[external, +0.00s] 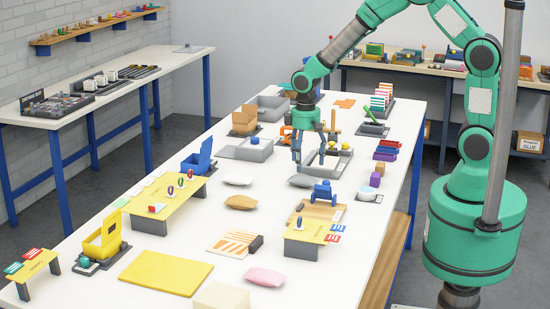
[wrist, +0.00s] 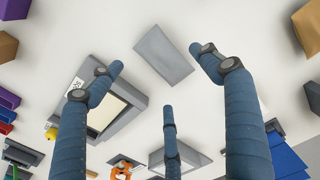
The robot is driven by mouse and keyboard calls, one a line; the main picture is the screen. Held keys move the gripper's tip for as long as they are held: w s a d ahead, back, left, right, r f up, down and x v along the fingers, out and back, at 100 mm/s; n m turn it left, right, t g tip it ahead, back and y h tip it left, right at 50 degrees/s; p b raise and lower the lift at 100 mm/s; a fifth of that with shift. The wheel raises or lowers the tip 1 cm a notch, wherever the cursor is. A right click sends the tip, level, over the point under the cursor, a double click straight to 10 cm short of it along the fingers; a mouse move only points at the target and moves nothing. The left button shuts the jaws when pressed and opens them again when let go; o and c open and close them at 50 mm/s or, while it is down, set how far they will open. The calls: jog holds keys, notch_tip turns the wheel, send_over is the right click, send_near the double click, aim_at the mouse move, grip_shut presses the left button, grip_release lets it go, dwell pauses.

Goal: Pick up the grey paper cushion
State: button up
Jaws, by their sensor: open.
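The grey paper cushion (external: 301,181) lies flat on the white table, near the table's middle, just left of a grey tray. In the wrist view the cushion (wrist: 163,56) is a plain grey rectangle, lying at a slant between and beyond the tips of two blue fingers. My gripper (external: 298,154) points down above the table, close to the cushion and apparently a little behind it. In the wrist view my gripper (wrist: 161,76) has its three fingers spread, with nothing between them. I cannot tell the exact height of the fingertips over the cushion.
The grey tray (external: 316,171) stands close on the right. A white cushion (external: 237,179) and a brown cushion (external: 241,202) lie to the left. A blue toy vehicle (external: 323,193) is in front. A blue open box (external: 198,160) stands further left.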

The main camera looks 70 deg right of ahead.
aim_at(304, 177)
jog(key=shift+f, duration=0.7)
jog(key=shift+f, duration=0.1)
jog(key=shift+w+f+b, duration=0.15)
jog(key=shift+f+b, duration=0.5)
jog(key=shift+f, duration=1.9)
jog(key=c, duration=1)
